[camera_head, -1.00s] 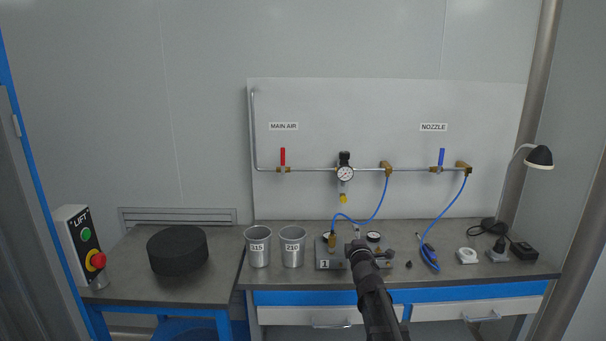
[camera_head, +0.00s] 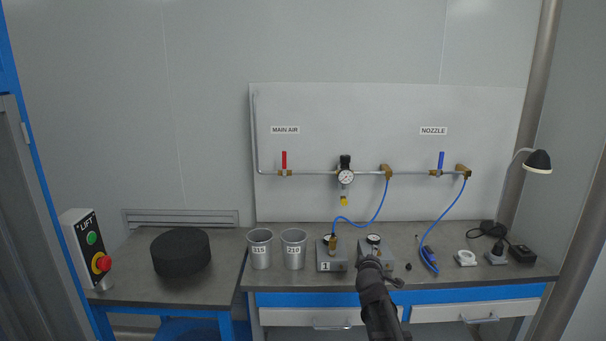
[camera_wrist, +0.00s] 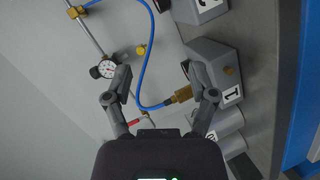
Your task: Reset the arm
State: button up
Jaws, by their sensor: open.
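My arm (camera_head: 378,305) reaches up from the bottom of the head view toward the bench, right of the box labelled 1 (camera_head: 325,266). Its gripper end is in front of the second box (camera_head: 374,240) and hard to make out there. In the wrist view my gripper (camera_wrist: 160,96) has its fingers spread wide, with nothing held. The blue hose (camera_wrist: 141,78) and its brass fitting (camera_wrist: 181,94) show beyond and between the fingers. The fitting meets box 1 (camera_wrist: 215,65); how firmly it sits I cannot tell.
On the bench stand two grey cups (camera_head: 260,250) at left, and a white ring-shaped item (camera_head: 466,258) and a lamp (camera_head: 537,161) at right. A gauge (camera_head: 345,176) and valves hang on the wall panel. A black round block (camera_head: 180,252) sits on the left table.

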jog(key=s+a+f+m+g+y+p, duration=0.1)
jog(key=s+m+g, duration=0.4)
jog(key=s, duration=0.9)
jog(key=s+a+f+m+g+y+p, duration=0.2)
jog(key=s+f+m+g+p, duration=0.3)
jog(key=s+g, duration=0.4)
jog(key=s+a+f+m, duration=0.1)
jog(key=s, duration=0.4)
